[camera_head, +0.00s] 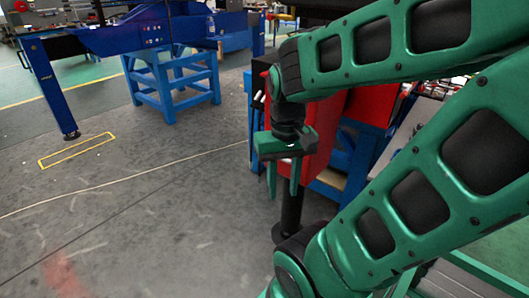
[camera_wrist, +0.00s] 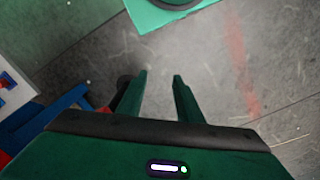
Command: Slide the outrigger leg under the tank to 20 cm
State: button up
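My gripper (camera_head: 282,190) hangs pointing down in the head view, in front of a red box-shaped body (camera_head: 318,135). Its two green fingers are apart with nothing between them; the wrist view shows the same open gap (camera_wrist: 161,80) over bare floor. A black upright post (camera_head: 291,212) stands below the red body, just under and behind the fingertips, partly hidden by my arm. A dark round end (camera_wrist: 124,84) shows beside the left finger in the wrist view. I cannot tell for sure which part is the outrigger leg or the tank, and no scale is readable.
A blue machine (camera_head: 150,32) stands at the back left, with a blue leg (camera_head: 52,90) near a yellow floor rectangle (camera_head: 76,150). A blue support stand (camera_head: 172,80) is beside it. Grey floor at left is clear.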

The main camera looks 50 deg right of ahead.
jog(key=shift+w, duration=0.3)
jog(key=w+d+f+m+g+h, duration=0.1)
jog(key=w+d+f+g+h, duration=0.6)
jog(key=w+d+f, duration=0.4)
jog(key=w+f+n+t+h, duration=0.1)
jog(key=w+f+n+h, duration=0.2)
jog(key=w+h, duration=0.9)
jog(key=x, duration=1.1)
jog(key=shift+s+a+r, duration=0.15)
jog(key=shift+s, duration=0.05)
jog(key=shift+c, duration=0.4)
